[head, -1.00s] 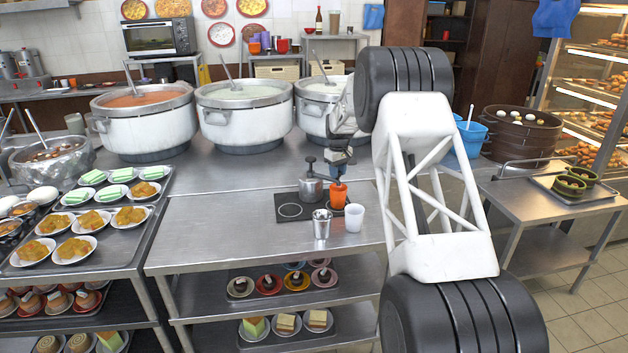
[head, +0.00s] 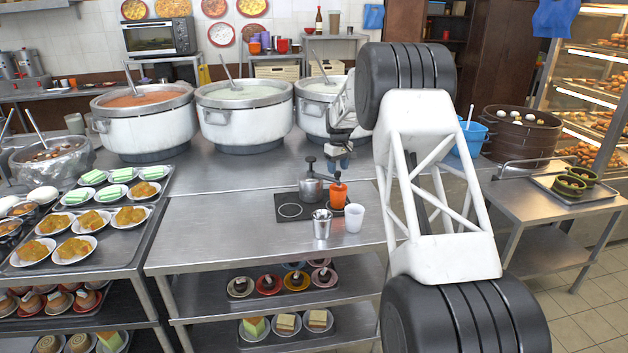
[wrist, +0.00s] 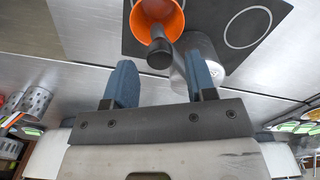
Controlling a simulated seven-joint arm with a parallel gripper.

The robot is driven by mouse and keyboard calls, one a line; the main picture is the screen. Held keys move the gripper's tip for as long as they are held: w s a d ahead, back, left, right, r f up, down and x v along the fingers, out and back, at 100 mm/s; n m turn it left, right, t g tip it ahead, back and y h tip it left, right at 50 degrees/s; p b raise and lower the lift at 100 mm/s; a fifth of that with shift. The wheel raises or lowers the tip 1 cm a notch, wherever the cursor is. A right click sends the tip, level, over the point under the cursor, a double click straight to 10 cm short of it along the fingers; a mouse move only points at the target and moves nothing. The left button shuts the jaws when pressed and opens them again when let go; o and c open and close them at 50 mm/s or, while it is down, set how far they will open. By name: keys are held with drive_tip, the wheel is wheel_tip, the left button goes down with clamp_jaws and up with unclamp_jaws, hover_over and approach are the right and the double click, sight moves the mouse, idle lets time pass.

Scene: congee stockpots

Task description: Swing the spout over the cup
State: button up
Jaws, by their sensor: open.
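A small metal pot (head: 311,190) with a dark knob stands on a black plate on the steel table; it also shows in the wrist view (wrist: 207,62). An orange cup (head: 338,197) stands right beside it, seen from above in the wrist view (wrist: 146,22). A dark spout part (wrist: 160,52) reaches from beside the pot to the cup, its narrower end overlapping the cup's mouth in the wrist view. My gripper (head: 339,163) is above and behind the cup. Its blue fingers (wrist: 162,85) are apart with nothing between them.
A metal cup (head: 321,224) and a white cup (head: 354,218) stand in front of the orange cup. Large stockpots (head: 245,115) stand behind. A tray of dishes (head: 88,222) is at left. The table left of the black plate (head: 289,208) is clear.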

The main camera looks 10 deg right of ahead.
drive_tip(key=shift+r, duration=2.45)
drive_tip(key=shift+s+r, duration=0.15)
drive_tip(key=shift+r, duration=0.1)
drive_tip(key=s+a+r+m, duration=0.1)
drive_tip(key=s+a+r, duration=0.1)
drive_tip(key=s+r, duration=0.65)
drive_tip(key=s+a+r+m+t, duration=0.1)
drive_tip(key=s+a+r, duration=0.15)
drive_tip(key=s, duration=1.05)
drive_tip(key=s+a+r, duration=0.2)
drive_tip(key=s+r, duration=0.4)
drive_tip(key=s, duration=0.5)
drive_tip(key=s+a+f+m, duration=0.1)
drive_tip(key=s+f, duration=0.2)
drive_tip(key=s, duration=1.7)
drive_tip(key=s+a+f+m+t, duration=0.1)
drive_tip(key=s+f, duration=0.3)
drive_tip(key=s, duration=1.6)
drive_tip(key=shift+a+m+t, duration=0.3)
drive_tip(key=shift+a+m, duration=0.3)
